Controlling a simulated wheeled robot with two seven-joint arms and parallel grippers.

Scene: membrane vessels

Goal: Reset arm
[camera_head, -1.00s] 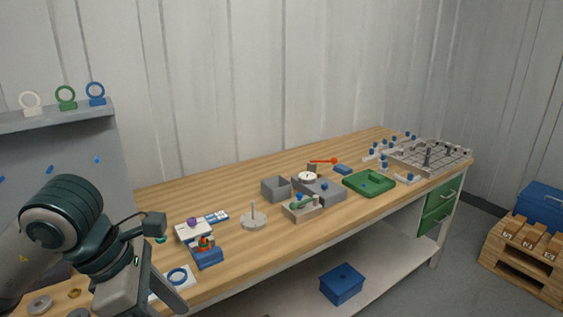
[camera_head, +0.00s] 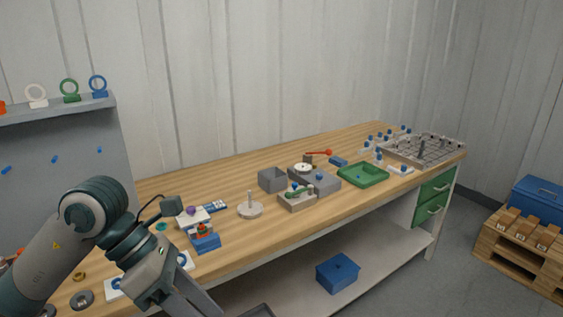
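My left arm comes in from the lower left, in front of the workbench. My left gripper (camera_head: 185,297) hangs at the bottom edge, pointing down and right in front of the bench's near edge. Its fingertips are cut off by the frame, so its opening is unclear, and I see nothing held in it. My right gripper is not in view. The wooden workbench (camera_head: 235,172) runs from the lower left to the back right.
A blue block fixture (camera_head: 205,242), a grey peg stand (camera_head: 250,209), an open grey box (camera_head: 272,180), a green tray (camera_head: 362,175) and a grid rack (camera_head: 423,150) stand on the bench. A blue box (camera_head: 337,272) sits on the lower shelf. A pallet (camera_head: 525,255) stands right.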

